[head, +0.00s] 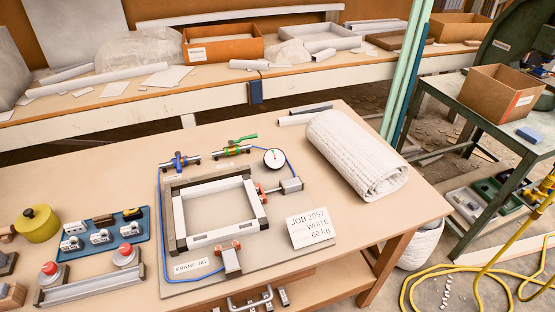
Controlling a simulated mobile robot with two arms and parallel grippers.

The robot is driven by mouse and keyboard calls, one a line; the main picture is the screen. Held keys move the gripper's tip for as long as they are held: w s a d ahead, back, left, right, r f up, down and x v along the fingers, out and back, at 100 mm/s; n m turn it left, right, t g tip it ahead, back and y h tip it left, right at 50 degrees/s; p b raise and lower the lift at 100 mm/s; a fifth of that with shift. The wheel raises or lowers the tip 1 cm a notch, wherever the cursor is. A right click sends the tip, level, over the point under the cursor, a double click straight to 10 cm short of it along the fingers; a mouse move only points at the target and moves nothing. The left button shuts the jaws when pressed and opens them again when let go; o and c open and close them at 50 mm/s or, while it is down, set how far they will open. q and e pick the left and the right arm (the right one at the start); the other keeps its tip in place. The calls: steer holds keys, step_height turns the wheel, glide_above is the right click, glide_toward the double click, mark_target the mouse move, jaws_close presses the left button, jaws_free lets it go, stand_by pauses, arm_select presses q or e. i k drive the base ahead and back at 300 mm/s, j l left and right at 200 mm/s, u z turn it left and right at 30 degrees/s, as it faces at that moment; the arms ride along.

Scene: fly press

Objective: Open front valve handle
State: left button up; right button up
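Two small valves sit at the back edge of the frame jig board (290,238) on the table. One has a blue handle (179,160) that stands up from its short pipe. The other has a green handle (243,138) that slants to the right above its brass and green body (232,150). The blue one lies to the left and slightly nearer. I cannot tell which is called the front valve. Neither of my grippers shows in the head view, and nothing touches the handles.
A round gauge (274,158), blue hose and a light frame (214,207) lie close to the valves. A paper roll (357,155) lies to the right. Bare tabletop lies behind the tray.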

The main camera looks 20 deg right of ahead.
mark_target(178, 154)
steer(key=j+z, duration=0.6)
steer(key=z, duration=0.15)
